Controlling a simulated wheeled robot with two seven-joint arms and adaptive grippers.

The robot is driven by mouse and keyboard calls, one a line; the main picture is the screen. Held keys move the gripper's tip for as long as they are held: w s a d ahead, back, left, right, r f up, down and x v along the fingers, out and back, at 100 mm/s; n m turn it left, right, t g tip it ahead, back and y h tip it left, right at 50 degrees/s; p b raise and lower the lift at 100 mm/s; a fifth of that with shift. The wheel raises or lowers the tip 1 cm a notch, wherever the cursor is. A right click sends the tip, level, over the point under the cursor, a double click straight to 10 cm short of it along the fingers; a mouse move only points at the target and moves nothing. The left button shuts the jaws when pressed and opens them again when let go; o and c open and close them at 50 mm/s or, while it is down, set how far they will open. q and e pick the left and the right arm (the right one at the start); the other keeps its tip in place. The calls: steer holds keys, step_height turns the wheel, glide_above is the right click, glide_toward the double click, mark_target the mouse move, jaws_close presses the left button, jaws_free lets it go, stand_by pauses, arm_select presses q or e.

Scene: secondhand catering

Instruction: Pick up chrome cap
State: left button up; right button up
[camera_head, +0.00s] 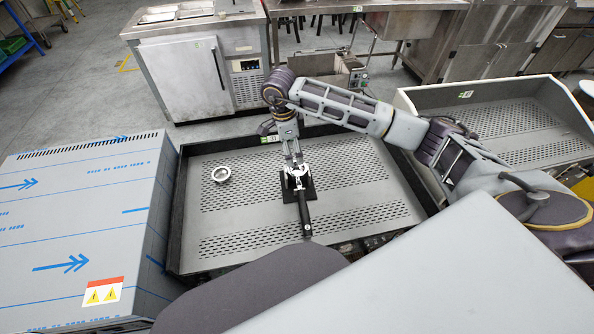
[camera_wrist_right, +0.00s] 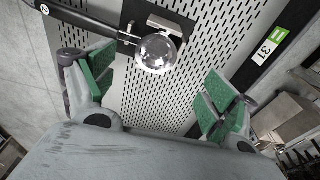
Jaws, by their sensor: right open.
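A shiny rounded chrome piece (camera_wrist_right: 155,53), which looks like the chrome cap, is between the open fingers of my right gripper (camera_wrist_right: 155,95), beyond their tips in the right wrist view. It sits at the head of a black-handled tool (camera_wrist_right: 85,15). In the head view the right gripper (camera_head: 294,168) points down over this tool, whose black handle (camera_head: 305,213) reaches toward me. The gripper hides part of the tool's head. Contact cannot be told. A separate chrome ring-shaped piece (camera_head: 221,174) lies to the left. My left gripper is not in view.
A black stand (camera_head: 309,190) is under the tool on the perforated grey tray (camera_head: 345,208), which has dark raised edges. A blue-marked metal box (camera_head: 80,220) stands at left and another perforated tray (camera_head: 510,120) at right. The tray's right part is clear.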

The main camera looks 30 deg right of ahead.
mark_target(298, 170)
steer(key=shift+d+f, duration=0.2)
steer(key=shift+f, duration=1.45)
steer(key=shift+s, duration=0.1)
steer(key=shift+s+d+f, duration=0.2)
steer(key=shift+f, duration=0.6)
steer(key=shift+s+d+f, duration=0.15)
steer(key=shift+d+f, duration=0.05)
steer(key=shift+f, duration=0.55)
steer(key=shift+d+f, duration=0.1)
steer(key=shift+f, duration=0.9)
steer(key=shift+c, duration=0.2)
steer(key=c, duration=0.9)
